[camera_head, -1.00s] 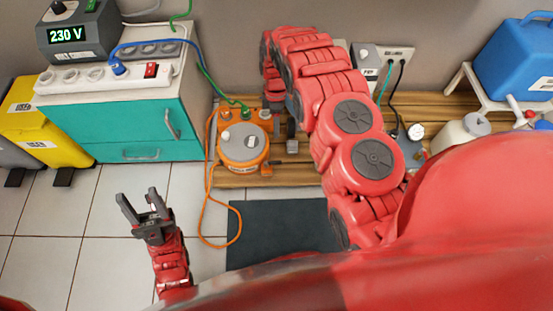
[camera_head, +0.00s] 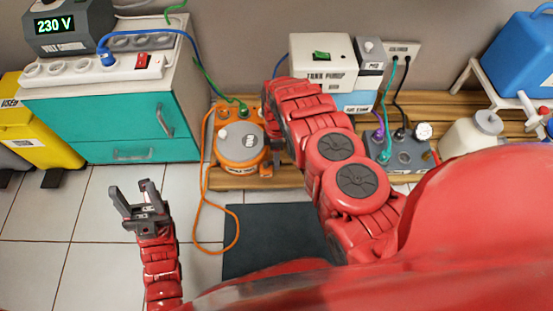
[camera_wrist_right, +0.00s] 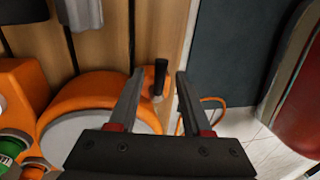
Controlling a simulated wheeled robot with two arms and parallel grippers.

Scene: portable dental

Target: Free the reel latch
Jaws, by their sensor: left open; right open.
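The orange cable reel (camera_head: 239,148) with a grey top stands on the wooden boards at the back, its orange cable trailing onto the floor. In the right wrist view, the reel's orange rim (camera_wrist_right: 75,95) is at the lower left, and a short black upright lever (camera_wrist_right: 160,78), seemingly the latch, shows between my right fingertips. My right gripper (camera_wrist_right: 160,82) is open, with gaps visible on both sides of the lever. In the head view my right arm partly hides the gripper at the reel's right side. My left gripper (camera_head: 138,196) is open and empty above the tiled floor.
A teal cabinet (camera_head: 125,120) with a power strip (camera_head: 90,75) and 230 V unit (camera_head: 70,25) stands left. A tank pump box (camera_head: 322,58) is behind my right arm. A dark mat (camera_head: 265,235) lies in front. Tiles at left are clear.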

